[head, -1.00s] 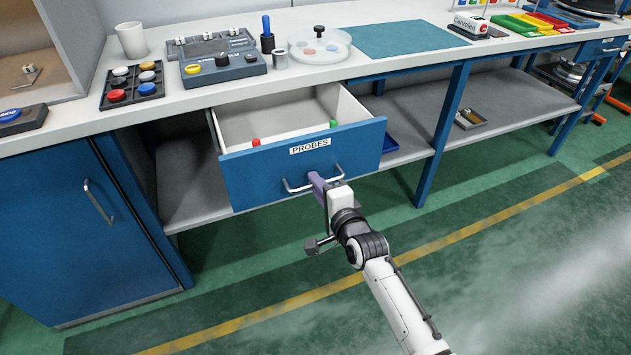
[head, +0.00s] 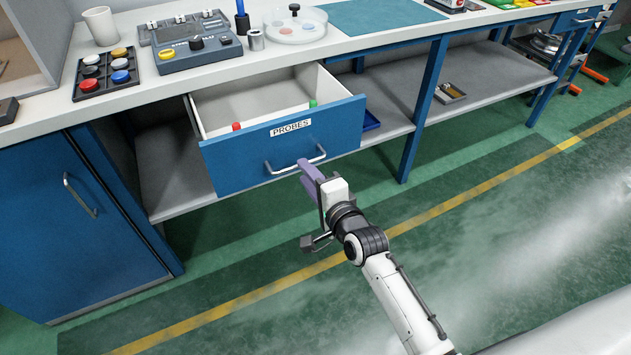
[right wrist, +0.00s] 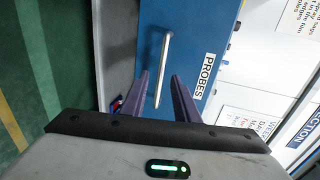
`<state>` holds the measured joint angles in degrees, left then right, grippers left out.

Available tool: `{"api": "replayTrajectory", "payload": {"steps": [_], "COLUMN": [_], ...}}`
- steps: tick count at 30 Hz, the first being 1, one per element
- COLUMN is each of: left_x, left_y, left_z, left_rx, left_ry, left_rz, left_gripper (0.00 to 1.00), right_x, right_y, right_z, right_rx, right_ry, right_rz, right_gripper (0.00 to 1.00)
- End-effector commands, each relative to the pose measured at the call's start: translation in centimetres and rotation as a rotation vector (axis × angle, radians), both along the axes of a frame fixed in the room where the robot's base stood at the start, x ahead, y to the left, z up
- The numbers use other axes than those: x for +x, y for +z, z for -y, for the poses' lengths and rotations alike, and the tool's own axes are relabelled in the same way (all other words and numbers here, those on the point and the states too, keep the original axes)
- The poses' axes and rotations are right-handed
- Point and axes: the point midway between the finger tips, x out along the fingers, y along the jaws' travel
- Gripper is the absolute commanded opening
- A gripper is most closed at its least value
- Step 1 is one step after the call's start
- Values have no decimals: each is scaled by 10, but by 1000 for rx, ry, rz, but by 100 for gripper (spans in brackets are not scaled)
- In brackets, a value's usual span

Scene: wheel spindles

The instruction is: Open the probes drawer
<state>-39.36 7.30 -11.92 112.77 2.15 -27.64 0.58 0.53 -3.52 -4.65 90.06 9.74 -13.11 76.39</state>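The probes drawer (head: 240,167) has a blue front with a white PROBES label and stands pulled out from under the workbench. Its pale inside shows, with a red-topped and a green-topped item near the front. Its metal bar handle (head: 281,172) also shows in the right wrist view (right wrist: 163,65), ahead of and between the fingertips. My right gripper (head: 304,173), with purple fingers, is just in front of the handle, open and empty. In the right wrist view its fingers (right wrist: 161,82) are spread, seemingly clear of the bar. My left gripper is not in view.
The benchtop (head: 350,48) carries a cup (head: 101,27), a button tray (head: 106,75), a grey device (head: 196,53) and a round clear dish (head: 295,27). A blue cabinet (head: 75,225) stands left. A lower shelf (head: 480,80) runs right. The green floor before the drawer is clear.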

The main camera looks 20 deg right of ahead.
Motion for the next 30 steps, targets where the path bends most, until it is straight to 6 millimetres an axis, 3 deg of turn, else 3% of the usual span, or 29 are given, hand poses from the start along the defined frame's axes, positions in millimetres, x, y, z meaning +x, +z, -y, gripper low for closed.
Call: {"api": "replayTrajectory", "payload": {"steps": [3,9,26,30], "left_x": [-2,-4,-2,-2], "left_y": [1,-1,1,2], "left_z": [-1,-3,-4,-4], "left_rx": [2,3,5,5], "left_ry": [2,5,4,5], "left_rz": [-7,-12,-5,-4], "left_gripper": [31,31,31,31], "right_x": [-24,-48,-52,-63], "right_y": [5,10,11,-1], "right_z": [4,7,7,6], "right_rx": [0,1,0,-70], "right_ry": [-1,0,0,22], "right_rz": [-1,-1,0,-21], "right_gripper": [28,28,28,28]}}
